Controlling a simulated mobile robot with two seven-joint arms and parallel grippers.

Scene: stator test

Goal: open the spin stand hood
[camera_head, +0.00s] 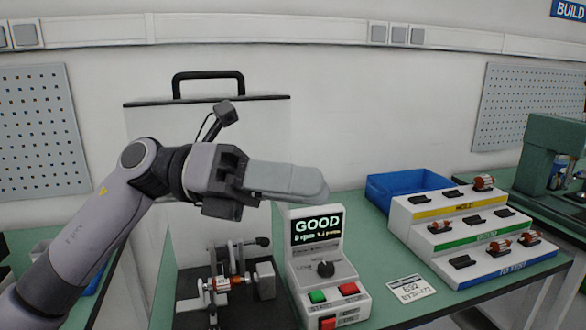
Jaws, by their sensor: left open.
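The spin stand (235,285) sits on a dark base on the green bench, with a small copper-and-orange part in its fixture. Its hood (265,125) looks like a pale panel with a dark top edge, standing raised and upright behind the stand. A black bar handle (208,82) is at the top of the hood. My left gripper (318,186) is in front of the hood, below and right of the handle and apart from it. It points right; its jaws are open and empty. My forearm and gripper hide part of the hood. My right gripper is out of view.
A control box (325,255) reading GOOD stands right of the stand, with green and red buttons. Further right are a blue bin (400,185), a stepped rack (470,235) with several parts, and a label card (410,288). A green machine (548,155) is at far right.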

